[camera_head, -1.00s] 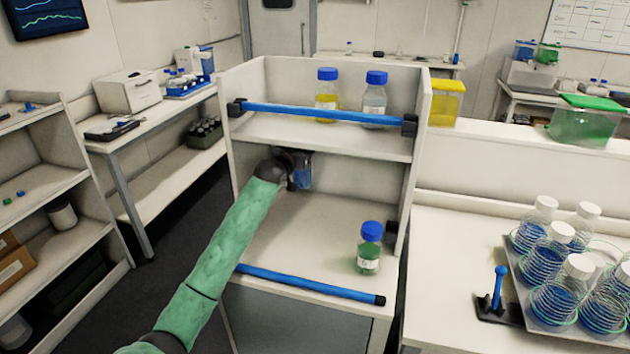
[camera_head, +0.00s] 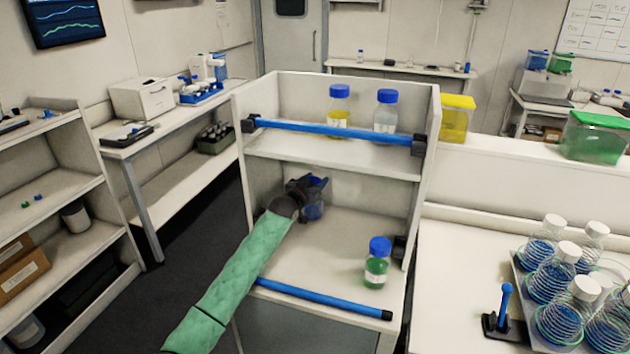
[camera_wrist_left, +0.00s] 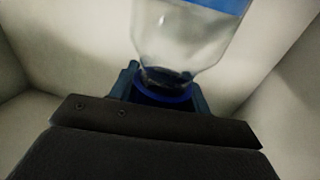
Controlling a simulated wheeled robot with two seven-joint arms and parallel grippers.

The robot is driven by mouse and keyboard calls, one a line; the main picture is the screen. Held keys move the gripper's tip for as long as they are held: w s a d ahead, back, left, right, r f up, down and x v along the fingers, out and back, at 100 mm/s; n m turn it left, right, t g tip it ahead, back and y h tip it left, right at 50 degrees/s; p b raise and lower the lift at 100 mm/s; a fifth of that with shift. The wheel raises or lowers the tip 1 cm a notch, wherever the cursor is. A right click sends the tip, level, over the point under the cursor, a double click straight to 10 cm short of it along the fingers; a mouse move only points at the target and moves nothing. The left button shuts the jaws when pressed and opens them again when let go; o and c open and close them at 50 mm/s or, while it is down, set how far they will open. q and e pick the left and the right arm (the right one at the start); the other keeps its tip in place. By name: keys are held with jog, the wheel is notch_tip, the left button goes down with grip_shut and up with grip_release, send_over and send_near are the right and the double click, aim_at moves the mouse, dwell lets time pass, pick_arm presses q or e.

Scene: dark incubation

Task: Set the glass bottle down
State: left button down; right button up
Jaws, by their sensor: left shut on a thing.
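My left gripper (camera_head: 314,188) is inside the lower bay of the white shelf unit (camera_head: 335,248), near its back left. It is shut on the glass bottle (camera_head: 315,209), which shows only partly, as a bluish shape behind the fingers. In the left wrist view the clear body of the glass bottle (camera_wrist_left: 185,40) rises from the jaws, with a blue ring at its neck and a blue band at the top edge. The fingers hold it at the neck end. Whether its base touches the shelf is hidden. My right gripper is out of view.
A green-filled bottle (camera_head: 376,268) stands at the bay's front right. A blue rail (camera_head: 322,299) runs along the front edge. Yellow (camera_head: 338,110) and clear (camera_head: 385,115) bottles stand above, behind another rail (camera_head: 335,130). The middle of the lower bay is clear.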

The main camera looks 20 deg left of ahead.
pick_arm(q)
jog(key=shift+f, duration=0.1)
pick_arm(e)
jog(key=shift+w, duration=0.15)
pick_arm(q)
jog(key=c, duration=0.8)
grip_release()
jog(key=shift+o, duration=0.6)
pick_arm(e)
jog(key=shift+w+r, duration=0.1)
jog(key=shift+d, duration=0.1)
pick_arm(q)
jog(key=shift+s, duration=0.1)
jog(key=shift+s+a+f+b, duration=0.1)
jog(key=shift+s+a+b, duration=0.05)
jog(key=shift+s+b, duration=0.3)
jog(key=b+v, duration=0.1)
jog(key=v, duration=0.1)
jog(key=shift+s, duration=0.4)
jog(key=b+v, duration=0.2)
jog(key=v, duration=0.6)
jog(key=shift+r+b, duration=0.25)
jog(key=shift+b, duration=0.05)
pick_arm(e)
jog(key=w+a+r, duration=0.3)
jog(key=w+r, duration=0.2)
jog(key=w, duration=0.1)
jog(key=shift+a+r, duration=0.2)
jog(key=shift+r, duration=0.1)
